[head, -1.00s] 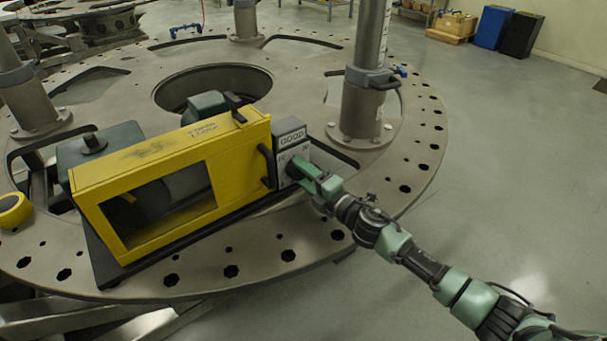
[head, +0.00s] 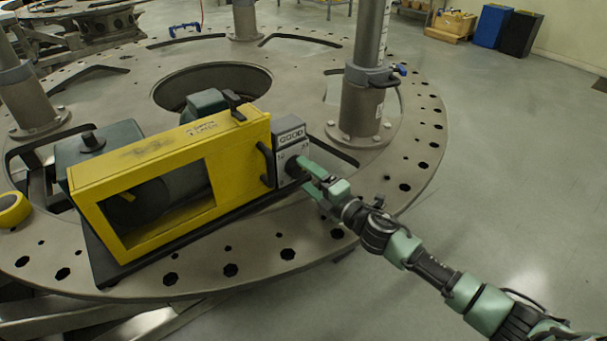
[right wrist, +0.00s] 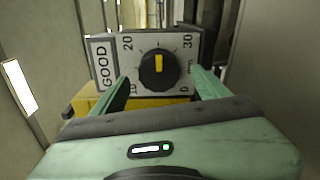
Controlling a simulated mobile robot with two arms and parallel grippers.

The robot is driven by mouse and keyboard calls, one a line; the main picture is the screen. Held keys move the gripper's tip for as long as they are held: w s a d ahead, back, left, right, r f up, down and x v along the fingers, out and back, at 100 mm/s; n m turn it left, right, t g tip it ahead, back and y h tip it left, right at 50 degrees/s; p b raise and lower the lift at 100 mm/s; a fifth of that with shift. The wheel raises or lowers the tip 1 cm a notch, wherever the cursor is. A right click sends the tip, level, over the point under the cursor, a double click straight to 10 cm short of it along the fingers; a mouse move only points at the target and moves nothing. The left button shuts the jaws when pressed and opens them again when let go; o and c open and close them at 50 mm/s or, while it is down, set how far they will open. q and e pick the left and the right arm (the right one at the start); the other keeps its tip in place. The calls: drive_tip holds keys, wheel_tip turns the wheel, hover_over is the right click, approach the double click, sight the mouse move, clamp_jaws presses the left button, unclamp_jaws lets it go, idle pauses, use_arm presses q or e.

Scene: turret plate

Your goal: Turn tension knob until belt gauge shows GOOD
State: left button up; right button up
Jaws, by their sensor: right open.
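The black tension knob (right wrist: 159,70) has a yellow pointer mark and sits on a light dial panel numbered 0, 10, 20 and 30. In the right wrist view the pointer stands upward, between 20 and 30. The belt gauge (right wrist: 103,63) beside the dial reads GOOD; it also shows GOOD in the head view (head: 291,135). My right gripper (head: 307,178) is open and empty in front of the panel. In the right wrist view its fingers (right wrist: 160,78) frame the knob on both sides, with gaps. My left gripper is not in view.
The yellow belt guard (head: 165,150) with a dark window stands on the round perforated turret plate (head: 210,262). A grey post (head: 360,105) rises behind the gauge panel. A yellow tape roll (head: 13,208) lies at the left. Open floor lies to the right.

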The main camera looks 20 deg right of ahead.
drive_tip(key=v, duration=0.5)
drive_tip(key=shift+s+d+b, duration=0.1)
drive_tip(key=shift+s+b, duration=0.1)
drive_tip(key=shift+b, duration=0.2)
